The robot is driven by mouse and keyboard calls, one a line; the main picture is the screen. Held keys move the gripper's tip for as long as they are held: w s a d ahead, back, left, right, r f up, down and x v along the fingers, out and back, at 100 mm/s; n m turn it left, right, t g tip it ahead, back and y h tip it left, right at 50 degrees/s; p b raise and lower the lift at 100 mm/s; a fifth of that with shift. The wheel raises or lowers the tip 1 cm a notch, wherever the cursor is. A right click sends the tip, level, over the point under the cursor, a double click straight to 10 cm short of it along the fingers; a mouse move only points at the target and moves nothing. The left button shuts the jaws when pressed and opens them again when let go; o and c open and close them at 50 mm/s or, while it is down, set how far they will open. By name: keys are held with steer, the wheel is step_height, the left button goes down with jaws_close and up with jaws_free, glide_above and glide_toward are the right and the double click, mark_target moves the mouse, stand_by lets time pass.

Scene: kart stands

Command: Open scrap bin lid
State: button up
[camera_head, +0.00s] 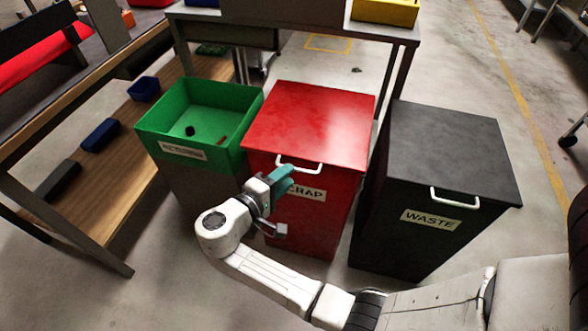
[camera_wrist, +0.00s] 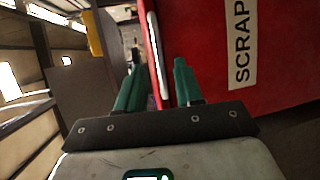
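The red scrap bin (camera_head: 335,225) stands between two other bins, with a "SCRAP" label on its front. Its flat red lid (camera_head: 312,118) is shut. A white handle (camera_head: 299,165) sits at the lid's front edge. My gripper (camera_head: 284,180), with teal fingers, is in front of the bin, just below the handle's left part. In the wrist view, my gripper (camera_wrist: 155,85) has its fingers apart, and the white handle (camera_wrist: 155,50) shows between them, farther forward. I cannot tell whether a finger touches the handle or bin.
An open green bin (camera_head: 190,150) holding small items stands left, beside a wooden-shelved bench (camera_head: 125,150). A black waste bin (camera_head: 410,225) with its lid shut stands right. A table (camera_head: 300,22) is behind the bins. Floor on the far right is mostly clear.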

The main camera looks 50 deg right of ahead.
steer(key=shift+s+d+f, duration=0.1)
steer(key=shift+d+f, duration=0.1)
steer(key=shift+d, duration=1)
steer(key=shift+s+d+f, duration=0.1)
steer(key=shift+d+f, duration=0.1)
steer(key=shift+d, duration=1)
steer(key=c, duration=0.6)
steer(key=shift+f, duration=0.15)
jaws_close()
